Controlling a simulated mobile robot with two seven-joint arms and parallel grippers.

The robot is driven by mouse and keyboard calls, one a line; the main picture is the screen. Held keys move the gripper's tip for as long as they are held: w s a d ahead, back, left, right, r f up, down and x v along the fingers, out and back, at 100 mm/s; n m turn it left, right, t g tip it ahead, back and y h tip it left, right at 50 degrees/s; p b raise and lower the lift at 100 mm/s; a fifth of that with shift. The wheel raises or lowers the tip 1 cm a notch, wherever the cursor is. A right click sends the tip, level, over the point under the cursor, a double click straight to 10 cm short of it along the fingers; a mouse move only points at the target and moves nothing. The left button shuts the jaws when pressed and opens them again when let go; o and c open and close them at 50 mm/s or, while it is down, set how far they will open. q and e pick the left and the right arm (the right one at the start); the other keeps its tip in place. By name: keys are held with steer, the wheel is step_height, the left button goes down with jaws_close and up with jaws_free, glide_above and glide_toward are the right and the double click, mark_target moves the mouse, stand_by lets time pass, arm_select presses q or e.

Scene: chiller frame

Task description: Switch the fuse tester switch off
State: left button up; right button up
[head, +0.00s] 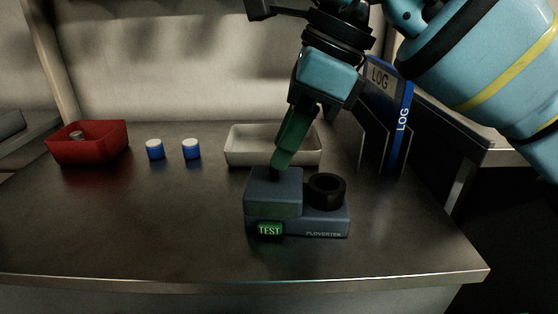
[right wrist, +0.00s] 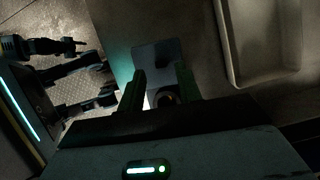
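The fuse tester (head: 326,222) is a blue-grey box near the front of the bench, with a raised block on its left, a black round socket on its right and a lit green TEST label. A small dark switch lever (head: 275,174) stands on top of the block, partly hidden by my right fingertips. My right gripper (head: 279,163) points down at the lever from above. In the right wrist view its green fingers (right wrist: 160,84) are apart with nothing held between them, and the tester (right wrist: 146,58) lies beyond. Whether a finger touches the lever is unclear. My left gripper is not clearly identifiable.
A pale tray (head: 240,150) stands behind the tester. Two blue jars with white lids (head: 155,150) (head: 191,149) and a red bin (head: 90,148) stand to the left. The bench front-left is clear.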

mark_target(268, 178)
steer(key=shift+b+x, duration=0.35)
steer(key=shift+x, duration=1.05)
arm_select(q)
steer(key=shift+w+f, duration=0.3)
steer(key=shift+f, duration=0.15)
arm_select(e)
steer(key=shift+c, duration=0.3)
jaws_close()
arm_select(q)
steer(key=shift+s, duration=0.25)
